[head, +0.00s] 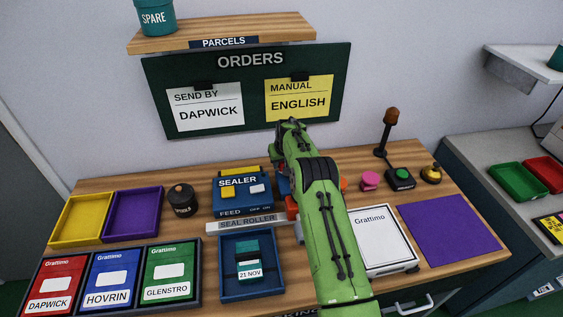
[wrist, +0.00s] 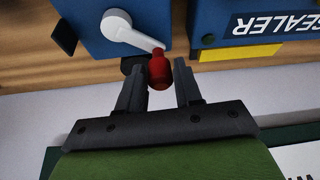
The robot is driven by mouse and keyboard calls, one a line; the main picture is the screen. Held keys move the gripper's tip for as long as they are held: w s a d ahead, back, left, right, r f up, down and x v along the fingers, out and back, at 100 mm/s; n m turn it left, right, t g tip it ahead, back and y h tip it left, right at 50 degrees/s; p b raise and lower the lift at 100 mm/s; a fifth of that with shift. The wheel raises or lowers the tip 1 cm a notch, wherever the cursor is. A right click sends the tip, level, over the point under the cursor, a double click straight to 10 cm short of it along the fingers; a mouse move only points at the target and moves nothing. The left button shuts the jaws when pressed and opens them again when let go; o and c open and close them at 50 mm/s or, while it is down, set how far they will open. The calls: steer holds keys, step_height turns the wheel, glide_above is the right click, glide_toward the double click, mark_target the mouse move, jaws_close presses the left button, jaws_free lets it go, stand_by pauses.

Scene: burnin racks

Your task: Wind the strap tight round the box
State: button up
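A white crank arm (wrist: 130,32) with a red knob (wrist: 160,72) sits on a blue unit (wrist: 92,18) in the wrist view. My gripper (wrist: 160,76) has its two dark fingers apart, one on each side of the red knob, with narrow gaps showing. In the head view my green arm hides most of this unit; only a blue edge (head: 283,186) shows. A white box marked Grattimo (head: 382,238) lies right of my arm, partly covered by it. I cannot make out a strap in either view.
An orders board (head: 250,100) hangs behind.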

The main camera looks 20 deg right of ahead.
jaws_close()
steer(key=shift+w+d+m+h, duration=0.15)
steer(key=shift+d+m+h, duration=0.05)
steer(key=shift+m, duration=0.35)
steer(key=shift+w+d+m+h, duration=0.15)
steer(key=shift+m+h, duration=0.05)
steer(key=shift+m, duration=0.35)
steer(key=shift+w+d+r+m+h+p, duration=0.15)
steer(key=shift+d+m+h+p, duration=0.2)
steer(key=shift+m, duration=0.45)
steer(key=shift+d+m+p, duration=0.15)
steer(key=shift+m+p, duration=0.15)
steer(key=shift+m, duration=0.1)
steer(key=shift+g, duration=0.3)
steer(key=shift+o, duration=2.2)
jaws_free()
